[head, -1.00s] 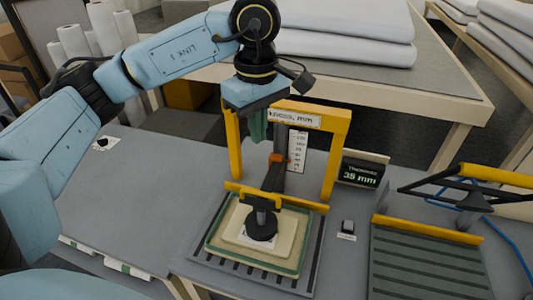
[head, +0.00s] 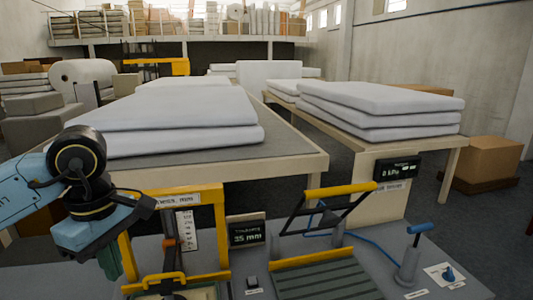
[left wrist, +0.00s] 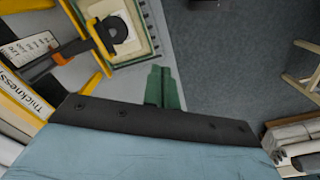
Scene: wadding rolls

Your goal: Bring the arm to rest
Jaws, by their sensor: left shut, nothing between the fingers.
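My left arm comes in from the left in the head view. Its green-fingered gripper (head: 110,262) hangs at the left post of the yellow thickness gauge (head: 222,235), fingers pointing down. The left wrist view shows the fingers (left wrist: 163,88) together and empty, with grey floor and the table edge beyond them. There the gauge's black round foot (left wrist: 113,30) rests on a cream pad on a tray, apart from the fingers. My right gripper is not in view.
A display (head: 246,233) reads 35 mm. Right of the gauge stand a ribbed plate (head: 325,280) with a yellow-barred lever frame (head: 340,190) and a blue-handled pump (head: 410,262). Behind, tables carry stacked white wadding slabs (head: 180,110).

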